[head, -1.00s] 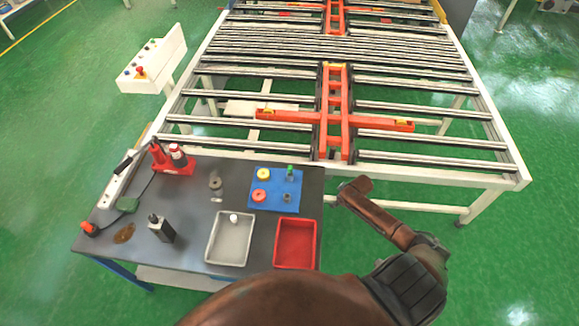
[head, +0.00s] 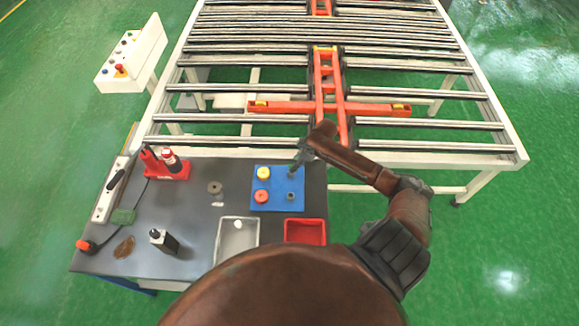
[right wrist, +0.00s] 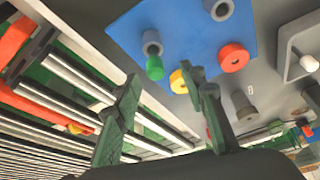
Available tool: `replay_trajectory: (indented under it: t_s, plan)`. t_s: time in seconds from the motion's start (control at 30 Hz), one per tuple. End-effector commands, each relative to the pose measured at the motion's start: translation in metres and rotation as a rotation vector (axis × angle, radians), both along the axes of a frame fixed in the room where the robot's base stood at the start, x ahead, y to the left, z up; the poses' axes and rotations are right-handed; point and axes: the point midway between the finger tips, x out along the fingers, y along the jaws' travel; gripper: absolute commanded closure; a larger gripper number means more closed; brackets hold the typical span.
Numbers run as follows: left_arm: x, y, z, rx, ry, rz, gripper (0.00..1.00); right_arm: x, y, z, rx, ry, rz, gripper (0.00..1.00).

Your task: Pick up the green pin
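In the right wrist view the green pin (right wrist: 154,68) stands out of a grey ring (right wrist: 151,42) on the blue mat (right wrist: 188,30). My right gripper (right wrist: 159,76) is open and empty, with its two fingers on either side of the pin in that picture. I cannot tell how far the fingertips are from it. In the head view my right gripper (head: 298,162) is over the far right corner of the blue mat (head: 277,186) and hides the pin. My left gripper is not in view.
A yellow ring (head: 263,173), a red ring (head: 261,197) and a grey ring (head: 290,196) are on the mat. A grey tray (head: 223,240) and a red tray (head: 321,232) are nearer. The roller conveyor's white frame (head: 400,158) runs behind the table.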

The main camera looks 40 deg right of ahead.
Motion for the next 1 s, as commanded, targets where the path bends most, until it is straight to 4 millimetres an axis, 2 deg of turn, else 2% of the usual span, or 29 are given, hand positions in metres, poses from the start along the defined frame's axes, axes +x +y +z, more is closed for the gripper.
replay_trajectory:
  t_s: [0.1,0.23,0.37,0.5,0.67,1.0]
  plan:
    - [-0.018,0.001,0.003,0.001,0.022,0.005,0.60,0.006,0.001,-0.009,0.003,-0.001,-0.005,0.62]
    - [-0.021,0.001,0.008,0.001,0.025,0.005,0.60,0.017,0.003,-0.024,0.001,0.000,-0.005,0.62]
    - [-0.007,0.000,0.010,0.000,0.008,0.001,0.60,0.022,0.006,-0.040,0.001,0.000,-0.004,0.62]
    - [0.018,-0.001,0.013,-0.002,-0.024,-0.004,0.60,0.025,0.007,-0.045,-0.003,-0.003,-0.002,0.62]
    - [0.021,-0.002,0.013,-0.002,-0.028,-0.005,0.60,0.026,0.008,-0.045,-0.002,-0.003,0.000,0.62]
    - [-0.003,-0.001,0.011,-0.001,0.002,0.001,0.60,0.026,0.009,-0.045,-0.001,-0.002,0.000,0.84]
